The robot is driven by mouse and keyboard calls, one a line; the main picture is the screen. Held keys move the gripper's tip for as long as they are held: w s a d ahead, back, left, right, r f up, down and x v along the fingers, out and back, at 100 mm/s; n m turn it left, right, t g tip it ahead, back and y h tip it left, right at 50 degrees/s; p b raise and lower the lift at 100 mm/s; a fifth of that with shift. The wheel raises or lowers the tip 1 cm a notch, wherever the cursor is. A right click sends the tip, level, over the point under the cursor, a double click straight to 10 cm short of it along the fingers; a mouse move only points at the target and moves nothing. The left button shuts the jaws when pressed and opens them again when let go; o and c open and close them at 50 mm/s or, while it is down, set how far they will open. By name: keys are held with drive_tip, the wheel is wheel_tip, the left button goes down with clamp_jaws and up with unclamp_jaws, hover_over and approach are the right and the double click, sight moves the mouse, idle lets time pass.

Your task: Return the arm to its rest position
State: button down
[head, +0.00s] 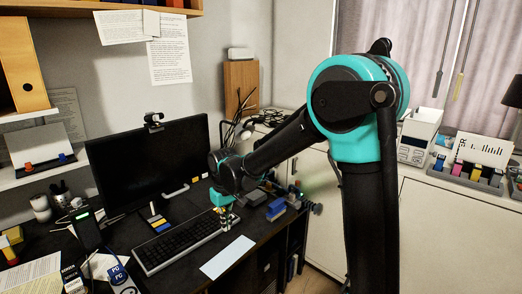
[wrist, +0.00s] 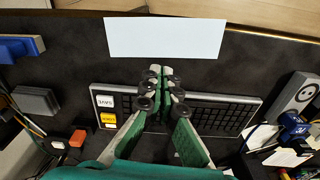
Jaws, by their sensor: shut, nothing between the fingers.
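My gripper (head: 226,218) is low over the dark desk in the head view, near the right end of the black keyboard (head: 185,240). In the wrist view my gripper (wrist: 161,76) has its fingertips together with nothing between them. Its fingers cover the middle of the keyboard (wrist: 215,112). A blank white sheet (wrist: 165,38) lies just beyond the fingertips; it also shows in the head view (head: 228,257). My arm reaches out and down to the left. Whether the fingertips touch anything cannot be told.
A black monitor (head: 150,165) stands behind the keyboard. Blue blocks (head: 277,208) lie on the desk's right side. Cups, a speaker and papers (head: 30,275) crowd the left. A white cabinet (head: 450,235) stands at the right, with a boxy device (head: 418,135) on top.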

drive_tip(key=s+d+f+m+t, duration=0.1)
drive_tip(key=s+d+m, duration=0.2)
drive_tip(key=d, duration=1)
drive_tip(key=s+d+m+t, duration=0.2)
drive_tip(key=s+d+m, duration=0.1)
drive_tip(key=d, duration=1.1)
drive_tip(key=s+d+f+m, duration=0.2)
drive_tip(key=s+d+f, duration=0.1)
drive_tip(key=s+d, duration=0.4)
drive_tip(key=shift+s+f+t, duration=0.15)
drive_tip(key=shift+t, duration=0.25)
